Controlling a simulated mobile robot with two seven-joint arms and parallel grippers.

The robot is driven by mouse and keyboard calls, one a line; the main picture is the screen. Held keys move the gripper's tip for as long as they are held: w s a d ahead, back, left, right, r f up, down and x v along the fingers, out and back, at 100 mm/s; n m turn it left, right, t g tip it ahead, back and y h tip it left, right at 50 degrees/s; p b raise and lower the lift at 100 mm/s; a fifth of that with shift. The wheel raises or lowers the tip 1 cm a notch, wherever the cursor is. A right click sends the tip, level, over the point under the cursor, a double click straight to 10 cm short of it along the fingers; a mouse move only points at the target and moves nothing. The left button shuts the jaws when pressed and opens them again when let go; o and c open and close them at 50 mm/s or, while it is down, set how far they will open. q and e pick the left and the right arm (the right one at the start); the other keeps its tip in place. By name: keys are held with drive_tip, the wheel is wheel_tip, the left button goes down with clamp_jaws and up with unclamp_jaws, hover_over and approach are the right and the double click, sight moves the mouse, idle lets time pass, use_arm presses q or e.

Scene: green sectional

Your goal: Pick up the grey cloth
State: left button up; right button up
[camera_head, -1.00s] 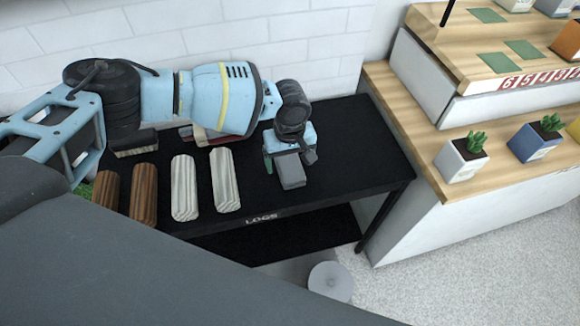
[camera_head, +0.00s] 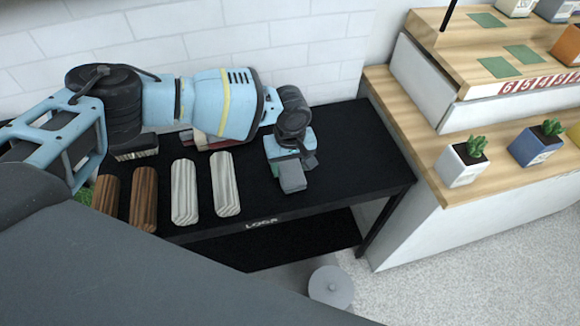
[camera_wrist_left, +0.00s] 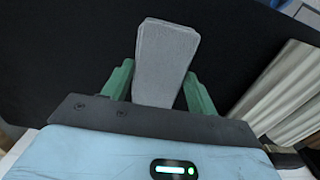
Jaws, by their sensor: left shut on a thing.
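The grey cloth (camera_head: 292,177) is a small folded block at the right part of the black table (camera_head: 345,150). My left gripper (camera_head: 287,158) is over it, pointing down. In the left wrist view the cloth (camera_wrist_left: 166,55) stands between the two green fingers of the left gripper (camera_wrist_left: 160,85), which is shut on it. The cloth's far end sticks out past the fingertips. I cannot tell whether the cloth still touches the table top. My right gripper is not in view.
Two pale logs (camera_head: 184,193) and two brown logs (camera_head: 143,198) lie left of the gripper. A brush (camera_head: 136,148) and other items sit behind them. A wooden stepped counter with potted plants (camera_head: 464,163) stands at the right. The table's right end is bare.

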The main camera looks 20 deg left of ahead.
sight(290, 168)
use_arm(q)
wheel_tip(290, 168, up, 8)
drive_tip(key=shift+r+p, duration=0.25)
drive_tip(key=shift+p, duration=0.4)
drive_tip(key=shift+r, duration=0.6)
